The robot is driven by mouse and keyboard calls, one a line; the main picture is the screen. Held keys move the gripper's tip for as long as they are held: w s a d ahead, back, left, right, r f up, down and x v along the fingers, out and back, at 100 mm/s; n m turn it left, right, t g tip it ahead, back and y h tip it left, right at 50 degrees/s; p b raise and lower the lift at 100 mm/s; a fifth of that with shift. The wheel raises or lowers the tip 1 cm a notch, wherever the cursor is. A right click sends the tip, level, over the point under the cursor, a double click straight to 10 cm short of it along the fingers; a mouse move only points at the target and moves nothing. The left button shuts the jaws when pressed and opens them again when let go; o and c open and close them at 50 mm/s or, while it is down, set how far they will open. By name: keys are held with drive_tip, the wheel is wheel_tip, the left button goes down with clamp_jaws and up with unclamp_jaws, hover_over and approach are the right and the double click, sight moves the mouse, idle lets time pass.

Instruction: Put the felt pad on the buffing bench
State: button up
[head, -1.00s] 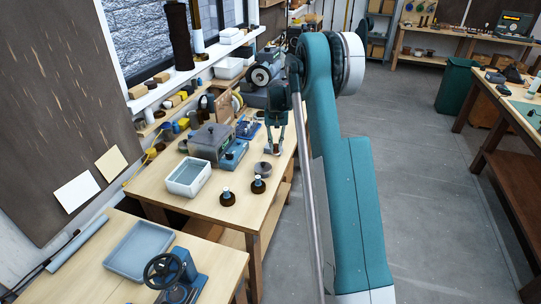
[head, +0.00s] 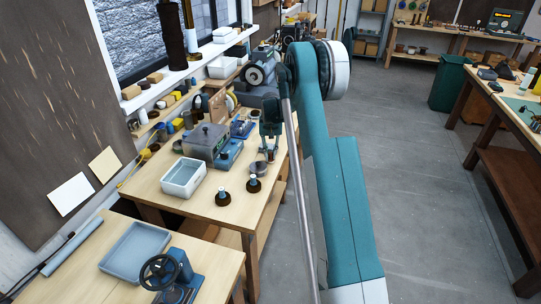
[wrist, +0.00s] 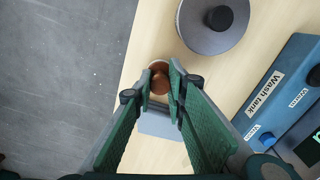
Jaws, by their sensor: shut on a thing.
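My gripper (wrist: 161,72) is nearly closed around a small brown rounded piece (wrist: 160,82) with a pale rim, which looks like the felt pad. In the head view my gripper (head: 269,153) hangs over the right edge of the long wooden bench, and the held piece is too small to make out. A grey-blue block (wrist: 158,124) shows beyond the fingers, partly hidden by them. A machine with a round buffing wheel (head: 255,76) stands toward the bench's far end. I cannot tell which surface is the buffing bench.
A white tray (head: 184,179) and two dark knobbed pieces (head: 222,198) are on the near bench top. Open grey floor (head: 425,180) lies to the right.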

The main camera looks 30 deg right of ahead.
sight(270, 153)
drive_tip(key=shift+f, duration=0.2)
drive_tip(key=shift+f, duration=0.2)
drive_tip(key=o, duration=0.8)
drive_tip(key=shift+r, duration=0.15)
wheel_tip(270, 153, up, 12)
drive_tip(key=shift+r, duration=0.1)
idle(0.4)
idle(0.5)
